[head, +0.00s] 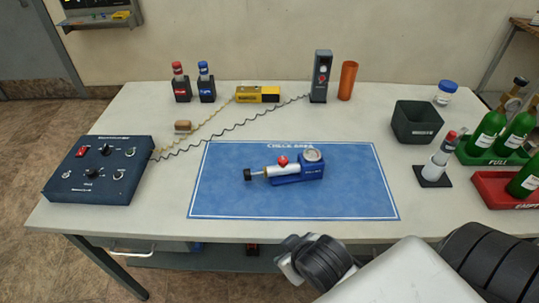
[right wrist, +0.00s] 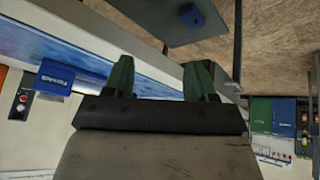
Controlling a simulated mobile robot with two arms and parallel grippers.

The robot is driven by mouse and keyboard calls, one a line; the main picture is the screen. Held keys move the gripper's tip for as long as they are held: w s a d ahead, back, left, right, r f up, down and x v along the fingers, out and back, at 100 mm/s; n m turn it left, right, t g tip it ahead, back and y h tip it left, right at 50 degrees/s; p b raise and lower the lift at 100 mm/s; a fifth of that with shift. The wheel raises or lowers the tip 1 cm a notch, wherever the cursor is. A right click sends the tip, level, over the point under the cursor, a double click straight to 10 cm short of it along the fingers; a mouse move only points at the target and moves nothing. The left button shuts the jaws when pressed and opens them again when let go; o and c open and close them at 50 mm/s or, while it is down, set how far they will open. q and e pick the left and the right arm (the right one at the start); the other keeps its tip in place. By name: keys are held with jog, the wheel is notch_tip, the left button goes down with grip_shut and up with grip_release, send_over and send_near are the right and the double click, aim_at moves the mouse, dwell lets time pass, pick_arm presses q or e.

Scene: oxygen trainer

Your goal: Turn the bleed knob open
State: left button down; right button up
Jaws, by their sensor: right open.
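A test unit (head: 297,172) lies on the blue mat (head: 345,200) in the middle of the table. It has a blue base, a silver barrel, a round gauge (head: 312,156), a small red knob (head: 283,160) on top and a black knob (head: 248,174) at its left end. I cannot tell which is the bleed knob. My right arm comes in from the bottom right, its wrist at the table's front edge, apart from the unit. In the right wrist view my right gripper (right wrist: 160,78) is open, with nothing between its green fingers. My left gripper is not in view.
A blue control box (head: 98,170) stands at the left, with coiled cords running to the yellow device (head: 258,93) and the grey device (head: 321,77). A dark bin (head: 415,125) and green bottles (head: 487,130) in racks stand at the right. The mat around the unit is clear.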

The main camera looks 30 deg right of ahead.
jog(key=w+r+t, duration=0.2)
jog(key=w, duration=0.1)
jog(key=w+r+n+t, duration=0.1)
jog(key=w, duration=0.2)
jog(key=w+r+t, duration=0.2)
jog(key=w, duration=0.1)
jog(key=shift+w+a+r+t, duration=0.3)
jog(key=shift+a, duration=0.05)
jog(key=w+a+r+n+t+y, duration=0.4)
jog(key=w+r+n+y, duration=0.1)
jog(key=r+n, duration=0.15)
jog(key=w+a+r+n+t+y, duration=0.4)
jog(key=r+n, duration=0.1)
jog(key=r, duration=0.3)
jog(key=a+r+n+g+y, duration=0.3)
jog(key=a+n+g+y, duration=0.25)
jog(key=n+y, duration=0.4)
jog(key=n+g+h, duration=1.1)
jog(key=g+h, duration=0.3)
jog(key=h, duration=0.4)
send_over(283, 159)
notch_tip(283, 159, down, 8)
notch_tip(283, 159, down, 10)
jog(key=shift+f+p, duration=0.15)
jog(key=shift+p, duration=0.5)
